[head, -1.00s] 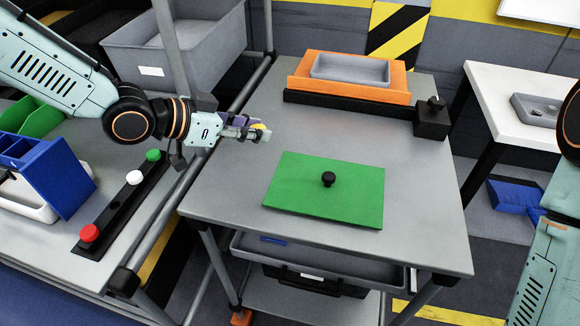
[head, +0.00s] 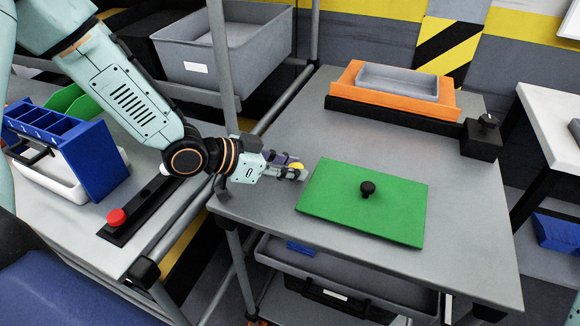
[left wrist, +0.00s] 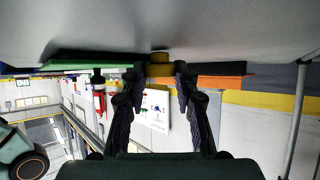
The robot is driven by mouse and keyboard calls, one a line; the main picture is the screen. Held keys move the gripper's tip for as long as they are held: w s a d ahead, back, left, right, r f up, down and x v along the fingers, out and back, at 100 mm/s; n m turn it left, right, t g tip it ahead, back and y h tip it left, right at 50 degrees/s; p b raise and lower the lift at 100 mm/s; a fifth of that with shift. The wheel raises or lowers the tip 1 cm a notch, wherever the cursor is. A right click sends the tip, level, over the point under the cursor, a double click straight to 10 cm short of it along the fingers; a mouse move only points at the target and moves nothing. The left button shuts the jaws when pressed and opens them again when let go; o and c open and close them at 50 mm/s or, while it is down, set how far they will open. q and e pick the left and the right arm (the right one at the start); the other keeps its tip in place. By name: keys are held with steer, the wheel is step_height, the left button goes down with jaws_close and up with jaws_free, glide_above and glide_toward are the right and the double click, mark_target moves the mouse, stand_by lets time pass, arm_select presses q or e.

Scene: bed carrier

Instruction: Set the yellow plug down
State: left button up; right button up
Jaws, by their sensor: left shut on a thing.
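The yellow plug (head: 296,166) is small and sits between the fingertips of my left gripper (head: 299,172), which is shut on it. In the left wrist view the yellow plug (left wrist: 160,69) shows between the two finger ends, close to the grey table surface. I cannot tell whether it touches the table. The left gripper is over the grey table (head: 265,206), just left of the green plate (head: 375,215) with its black knob (head: 367,188). Fingers hide part of the plug. My right gripper is not in view.
An orange block with a grey tray (head: 397,82) stands at the table's back, behind a black bar. A black strip with a red button (head: 117,217) and a blue divided holder (head: 85,165) are on the left bench. Bare table lies behind and in front of the green plate.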

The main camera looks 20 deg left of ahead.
arm_select(q)
steer(key=shift+f, duration=0.1)
steer(key=o, duration=0.3)
steer(key=shift+f, duration=0.1)
steer(key=o, duration=0.3)
steer(key=shift+o, duration=0.9)
